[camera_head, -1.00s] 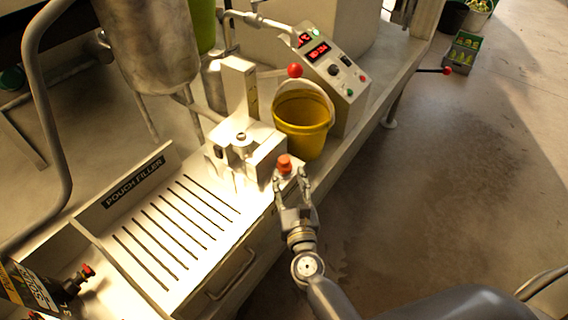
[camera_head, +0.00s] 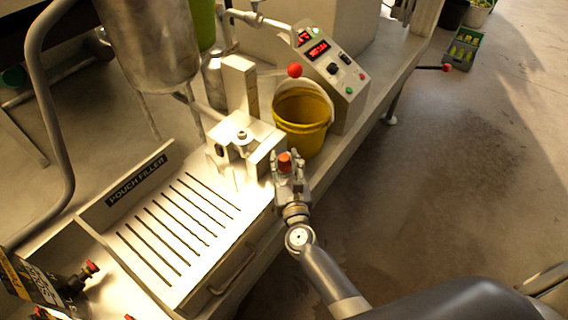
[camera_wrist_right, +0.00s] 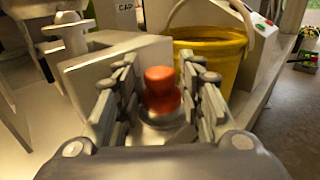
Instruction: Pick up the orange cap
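The orange cap (camera_head: 285,161) stands upright at the front right corner of the pouch filler, beside the white block fixture. In the right wrist view the orange cap (camera_wrist_right: 162,90) sits on a small round metallic seat, between the two fingers. My right gripper (camera_head: 289,165) has its fingers apart around the cap. The right wrist view shows the fingers (camera_wrist_right: 162,100) on both sides with gaps, so they do not appear to touch it. My left gripper is not in view.
A yellow bucket (camera_head: 302,122) stands just behind the cap. The control panel (camera_head: 334,66) is behind it. The white block fixture (camera_head: 262,152) is close on the left. The slotted tray (camera_head: 177,235) is clear. Bottles with red caps (camera_head: 91,267) are at lower left.

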